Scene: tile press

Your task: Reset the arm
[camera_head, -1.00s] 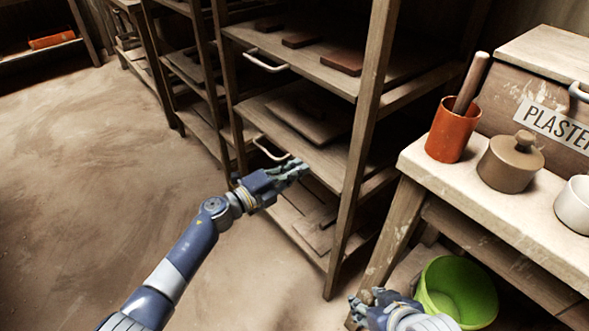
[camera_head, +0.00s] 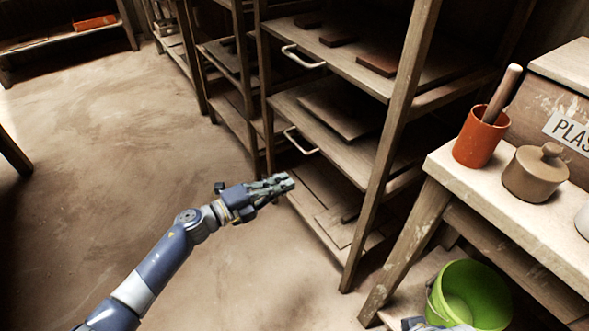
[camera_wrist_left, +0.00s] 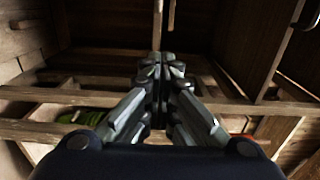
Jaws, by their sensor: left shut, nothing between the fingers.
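My left gripper (camera_head: 281,184) is shut and empty in the head view. It is held in front of the wooden shelf rack (camera_head: 390,150), above the floor, and appears clear of the shelves. In the left wrist view its fingers (camera_wrist_left: 161,66) are together with nothing between them. My right arm shows only as a small piece at the bottom edge of the head view, by the green bucket (camera_head: 478,292). The right fingers are out of the picture.
The rack has pull-out shelves with metal handles (camera_head: 303,57) and flat brown tiles (camera_head: 378,64). A pale bench (camera_head: 470,185) at right holds an orange pot (camera_head: 478,140) and a lidded brown jar (camera_head: 535,176). The floor (camera_head: 110,170) at left is open.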

